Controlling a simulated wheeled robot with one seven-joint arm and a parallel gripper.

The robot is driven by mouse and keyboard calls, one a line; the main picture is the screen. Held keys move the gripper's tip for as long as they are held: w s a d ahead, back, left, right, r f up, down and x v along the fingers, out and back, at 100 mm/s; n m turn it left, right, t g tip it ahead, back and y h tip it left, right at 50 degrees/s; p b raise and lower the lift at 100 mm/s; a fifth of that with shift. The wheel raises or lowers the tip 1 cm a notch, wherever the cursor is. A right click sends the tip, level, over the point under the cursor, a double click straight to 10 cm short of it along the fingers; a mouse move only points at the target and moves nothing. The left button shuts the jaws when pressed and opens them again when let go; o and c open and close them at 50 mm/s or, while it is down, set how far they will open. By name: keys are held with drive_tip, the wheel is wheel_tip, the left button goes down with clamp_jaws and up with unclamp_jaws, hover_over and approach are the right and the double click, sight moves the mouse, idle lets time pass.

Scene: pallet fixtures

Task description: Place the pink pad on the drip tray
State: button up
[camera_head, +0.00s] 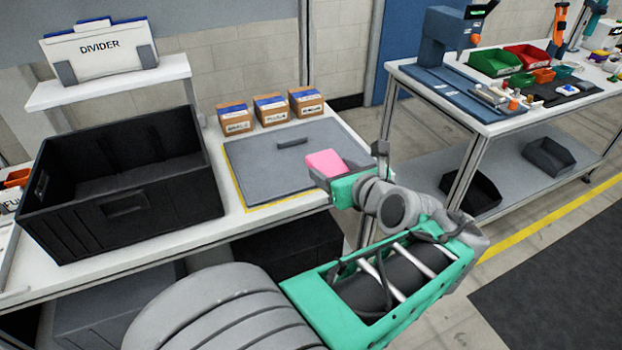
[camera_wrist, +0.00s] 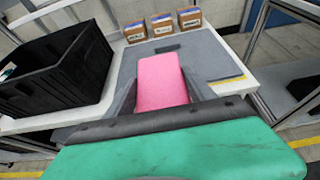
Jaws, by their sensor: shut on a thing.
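The pink pad (camera_head: 325,163) is held in my gripper (camera_head: 331,176), which is shut on it. In the wrist view the pink pad (camera_wrist: 160,80) sticks out ahead between the two grey fingers of my gripper (camera_wrist: 163,94). The pad is above the right part of a flat grey panel (camera_head: 262,165) with a small dark bar handle, lying inside a yellow outline on the white bench. The panel also shows in the wrist view (camera_wrist: 190,62). I cannot tell for certain which thing is the drip tray.
A deep black crate (camera_head: 125,208) stands at the left of the bench. Several cardboard boxes (camera_head: 271,109) line the back. A divider sign (camera_head: 100,48) stands on a raised shelf. A second bench at right holds a blue machine (camera_head: 445,40), green bins (camera_head: 494,62) and a red bin (camera_head: 527,57).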

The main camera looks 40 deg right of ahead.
sight(324, 163)
drive_tip(key=x, duration=0.5)
drive_tip(key=d+b+x, duration=0.1)
drive_tip(key=x, duration=0.2)
drive_tip(key=shift+s+f, duration=0.2)
drive_tip(key=shift+s, duration=0.15)
drive_tip(key=w+f, duration=0.1)
drive_tip(key=w+d+f, duration=0.1)
drive_tip(key=f, duration=0.1)
drive_tip(key=w+d+f+b, duration=0.1)
drive_tip(key=w+f, duration=0.1)
drive_tip(key=shift+d, duration=0.2)
drive_tip(key=shift+w+d+f+b, duration=0.1)
drive_tip(key=shift+w+f+b, duration=0.15)
drive_tip(key=shift+f, duration=0.7)
drive_tip(key=shift+w+d+f+b, duration=0.1)
drive_tip(key=shift+f+b, duration=0.15)
drive_tip(key=shift+f, duration=0.7)
drive_tip(key=shift+f, duration=0.15)
drive_tip(key=o, duration=1.3)
